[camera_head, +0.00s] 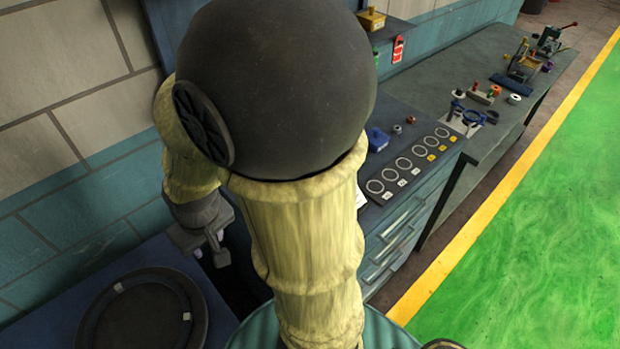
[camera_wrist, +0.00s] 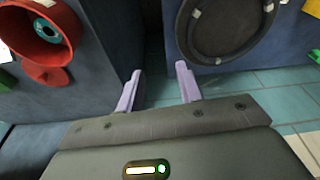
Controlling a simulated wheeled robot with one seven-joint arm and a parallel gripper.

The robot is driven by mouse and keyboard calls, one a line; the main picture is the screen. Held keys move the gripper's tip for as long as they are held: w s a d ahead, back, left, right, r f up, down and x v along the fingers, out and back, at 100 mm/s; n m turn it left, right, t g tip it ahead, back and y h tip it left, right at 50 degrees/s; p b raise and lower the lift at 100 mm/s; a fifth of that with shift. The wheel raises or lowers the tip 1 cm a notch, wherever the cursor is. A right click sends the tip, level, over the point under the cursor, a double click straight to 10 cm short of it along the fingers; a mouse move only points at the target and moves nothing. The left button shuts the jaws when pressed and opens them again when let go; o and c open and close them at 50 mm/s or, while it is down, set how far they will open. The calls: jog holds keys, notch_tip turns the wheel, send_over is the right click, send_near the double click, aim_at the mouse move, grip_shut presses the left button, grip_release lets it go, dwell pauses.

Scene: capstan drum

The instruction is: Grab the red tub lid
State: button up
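In the wrist view a red, round, bowl-like object (camera_wrist: 72,18) with a teal disc inside it shows at the upper left. A smaller red piece (camera_wrist: 48,76) sits just below it. I cannot tell which red part is the tub lid. Neither shows in the head view, where my arm blocks much of the scene. My gripper (camera_wrist: 158,82) has its two pale purple fingers spread apart, with nothing between them. The red objects are to the left of the fingers and apart from them. In the head view my gripper (camera_head: 213,248) hangs near the wall.
A dark round tray (camera_head: 92,318) lies on a blue surface at the lower left; it also shows in the wrist view (camera_wrist: 181,22). A dark gap separates that surface from the drawer cabinet (camera_head: 395,245). A long workbench (camera_head: 440,70) with tools runs behind. Green floor (camera_head: 540,200) is clear.

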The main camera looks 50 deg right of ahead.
jog(key=shift+a, duration=0.1)
jog(key=shift+o, duration=1.3)
jog(key=shift+s, duration=0.3)
jog(key=w+d+f+n+g+h+b, duration=0.1)
jog(key=w+d+f+n+g+h, duration=0.2)
jog(key=d, duration=0.4)
jog(key=w+d+f+n+g+h+b, duration=0.2)
jog(key=w+d+n+h, duration=0.3)
jog(key=d, duration=0.3)
jog(key=w+d+f+n+g+h+b, duration=0.1)
jog(key=w+d+f+n+g+h, duration=0.2)
jog(key=d, duration=0.4)
jog(key=w+f+n+h, duration=0.1)
jog(key=w, duration=0.1)
jog(key=shift+w+d+f+n+g+b, duration=0.25)
jog(key=shift+w+d+n+g+b, duration=0.05)
jog(key=shift+n, duration=0.1)
